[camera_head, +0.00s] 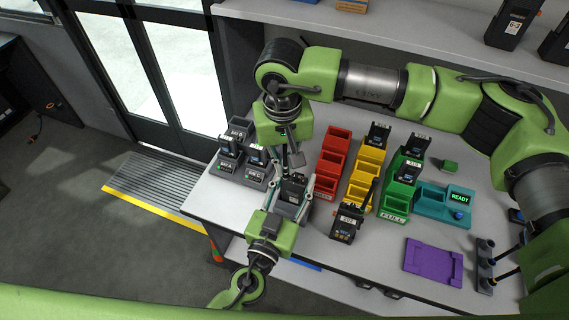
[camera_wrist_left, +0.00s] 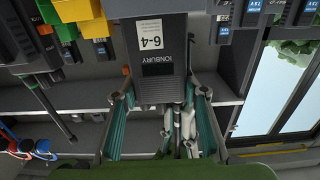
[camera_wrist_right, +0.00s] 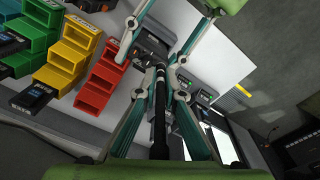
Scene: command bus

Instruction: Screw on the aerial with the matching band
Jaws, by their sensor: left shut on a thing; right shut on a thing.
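My left gripper (camera_head: 292,202) is shut on a black handheld radio (camera_head: 293,188) and holds it over the table's left middle. In the left wrist view the radio (camera_wrist_left: 163,55) carries a white label reading "6-4" and "IONBURY", between the teal fingers. My right gripper (camera_head: 286,153) comes down from above, close over the radio. In the right wrist view it is shut on a slim black aerial (camera_wrist_right: 159,115), whose far end points toward the radio. I cannot tell whether the aerial touches the socket.
Red (camera_head: 334,148), yellow (camera_head: 365,170) and green (camera_head: 398,192) stepped bins stand right of the grippers. Another radio with an aerial (camera_head: 346,222) stands in front. A purple tray (camera_head: 432,262), an aerial rack (camera_head: 484,266) and a teal "READY" unit (camera_head: 445,203) are at right. Charging radios (camera_head: 230,147) stand left.

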